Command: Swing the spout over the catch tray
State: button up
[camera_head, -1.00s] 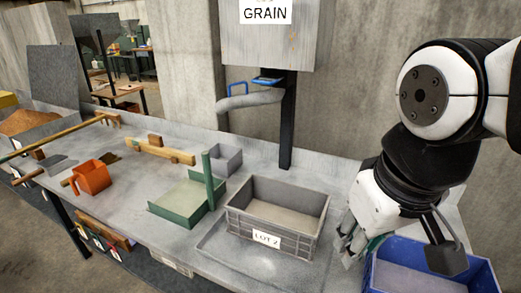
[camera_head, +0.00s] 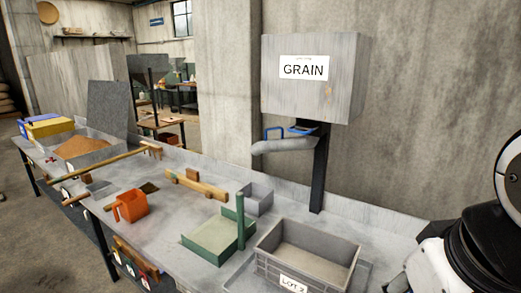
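The grey spout (camera_head: 285,147) is a curved pipe under the grain box, fixed to a dark post. Its mouth points left. A blue handle (camera_head: 273,131) stands on top of it. A small grey open tray (camera_head: 268,203) sits on the bench below and left of the post. A grey crate marked LOT 2 (camera_head: 305,283) stands in front of the post on a shallow tray-like surface (camera_head: 366,272). I cannot tell which of these is the catch tray. My gripper (camera_head: 398,285) is at the lower right edge, mostly cut off, right of the crate and far from the spout.
The grain box (camera_head: 312,80) overhangs the spout. Air around the spout's mouth is clear.

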aim_at(305, 142)
jog(key=i+j, duration=0.2)
jog(key=j, duration=0.25)
jog(key=i+j, duration=0.25)
jog(key=j, duration=0.2)
jog(key=i+j, duration=0.2)
jog(key=j, duration=0.25)
jog(key=i+j, duration=0.25)
jog(key=j, duration=0.2)
jog(key=i+j+z, duration=0.1)
jog(key=j, duration=0.35)
jog(key=i+j, duration=0.55)
jog(key=j, duration=0.4)
jog(key=i+j, duration=0.2)
jog(key=j, duration=0.25)
